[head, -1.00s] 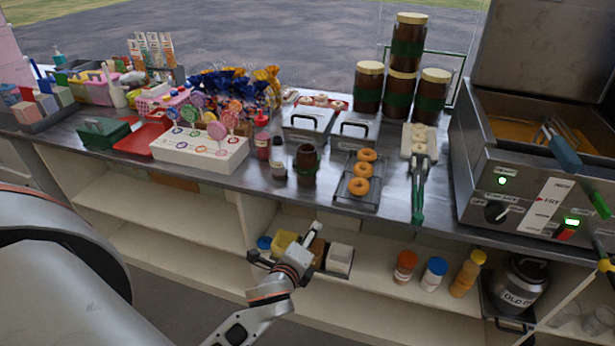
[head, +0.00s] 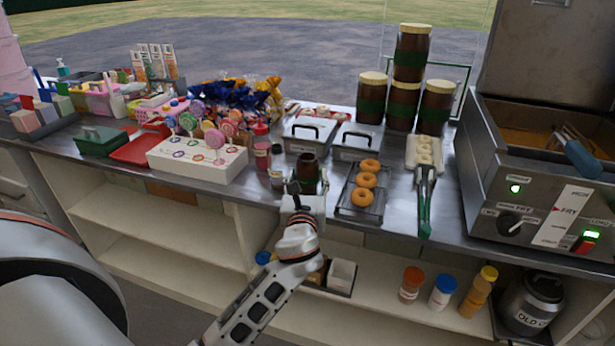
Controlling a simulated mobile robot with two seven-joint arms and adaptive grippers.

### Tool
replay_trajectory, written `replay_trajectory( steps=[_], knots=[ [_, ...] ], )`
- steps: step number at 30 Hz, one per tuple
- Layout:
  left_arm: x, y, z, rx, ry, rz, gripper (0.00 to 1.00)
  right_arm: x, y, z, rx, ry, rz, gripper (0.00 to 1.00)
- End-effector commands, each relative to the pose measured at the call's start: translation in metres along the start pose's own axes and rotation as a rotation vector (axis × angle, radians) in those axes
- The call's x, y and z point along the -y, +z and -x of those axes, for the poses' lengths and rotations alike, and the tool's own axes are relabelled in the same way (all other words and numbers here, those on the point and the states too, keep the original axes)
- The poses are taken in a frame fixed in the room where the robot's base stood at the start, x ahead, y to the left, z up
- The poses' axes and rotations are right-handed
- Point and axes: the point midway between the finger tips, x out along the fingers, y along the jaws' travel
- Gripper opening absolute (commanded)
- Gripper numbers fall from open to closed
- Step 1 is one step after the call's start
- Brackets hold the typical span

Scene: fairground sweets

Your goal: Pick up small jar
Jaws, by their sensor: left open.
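A small brown jar (head: 308,167) with no lid stands on the steel counter, near its front edge, in the head view. It looks like a smaller version of the large stacked jars. My left gripper (head: 306,190) is open and empty at the counter's front edge, just in front of the jar. It hides the jar's lower part. I cannot tell whether the fingers touch the jar. My right gripper is not in view.
A small bottle (head: 277,166) stands close left of the jar. A tray of doughnuts (head: 347,201) lies to its right, steel lidded containers (head: 306,135) behind. Large lidded jars (head: 403,105) are stacked farther back. A fryer (head: 540,195) fills the right.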

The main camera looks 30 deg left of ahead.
Motion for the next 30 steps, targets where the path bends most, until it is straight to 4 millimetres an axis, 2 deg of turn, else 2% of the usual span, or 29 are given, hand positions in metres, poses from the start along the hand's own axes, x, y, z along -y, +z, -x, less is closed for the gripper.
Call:
replay_trajectory(
  steps=[3, 7, 16, 17, 21, 30],
  knots=[
    [-0.003, 0.001, -0.019, 0.001, 0.002, -0.001, 0.50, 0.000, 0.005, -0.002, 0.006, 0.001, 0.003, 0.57],
    [-0.002, 0.000, -0.033, -0.001, 0.000, 0.001, 0.50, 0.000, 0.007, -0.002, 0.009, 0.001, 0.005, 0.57],
    [-0.002, 0.000, -0.038, -0.001, -0.001, 0.001, 0.50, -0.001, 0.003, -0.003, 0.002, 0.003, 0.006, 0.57],
    [-0.002, 0.000, -0.038, -0.001, -0.001, 0.001, 0.45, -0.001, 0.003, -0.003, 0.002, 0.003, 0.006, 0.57],
    [-0.002, 0.000, -0.038, -0.001, -0.001, 0.001, 0.08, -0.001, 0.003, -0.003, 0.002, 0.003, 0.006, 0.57],
    [-0.002, 0.004, -0.038, 0.002, 0.000, 0.002, 0.07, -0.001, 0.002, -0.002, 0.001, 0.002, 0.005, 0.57]
  ],
)
